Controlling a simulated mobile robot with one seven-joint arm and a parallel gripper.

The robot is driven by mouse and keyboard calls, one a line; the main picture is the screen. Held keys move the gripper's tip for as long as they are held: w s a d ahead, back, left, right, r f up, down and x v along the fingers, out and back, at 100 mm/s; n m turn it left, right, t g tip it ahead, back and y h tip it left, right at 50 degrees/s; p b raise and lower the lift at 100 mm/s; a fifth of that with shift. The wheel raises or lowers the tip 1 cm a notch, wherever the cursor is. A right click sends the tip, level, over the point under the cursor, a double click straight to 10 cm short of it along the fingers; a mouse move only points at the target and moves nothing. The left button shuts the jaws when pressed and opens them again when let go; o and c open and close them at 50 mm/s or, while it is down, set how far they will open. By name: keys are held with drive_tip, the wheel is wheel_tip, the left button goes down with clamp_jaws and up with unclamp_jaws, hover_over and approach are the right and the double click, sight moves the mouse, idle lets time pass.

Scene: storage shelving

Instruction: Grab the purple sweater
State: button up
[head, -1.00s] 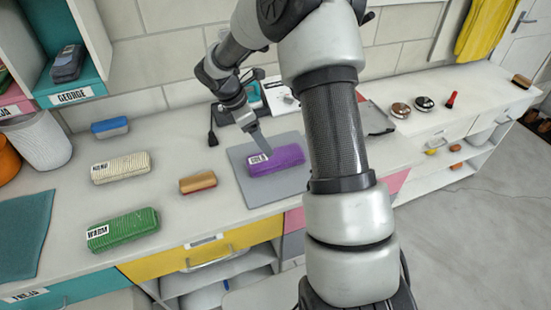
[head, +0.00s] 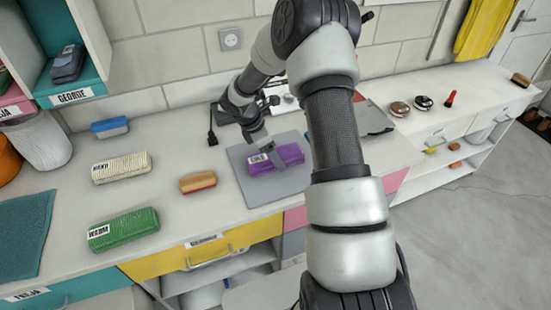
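The purple sweater (head: 291,154) is a folded, ribbed bundle with a small white label reading "COLD" on its left part. It lies on a grey mat (head: 262,193) on the counter. A grey finger shows against the sweater's near side. The far side of the gripper is hidden, so I cannot tell whether the fingers are closed on the sweater or still apart.
A green bundle (head: 123,231), a cream bundle (head: 121,168), a blue-topped block (head: 110,127) and a brown block (head: 197,182) lie to the left. Dark items and cables stand behind the mat. The counter in front of the brown block is clear.

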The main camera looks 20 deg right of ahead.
drive_tip(key=c, duration=1.3)
drive_tip(key=shift+r, duration=0.15)
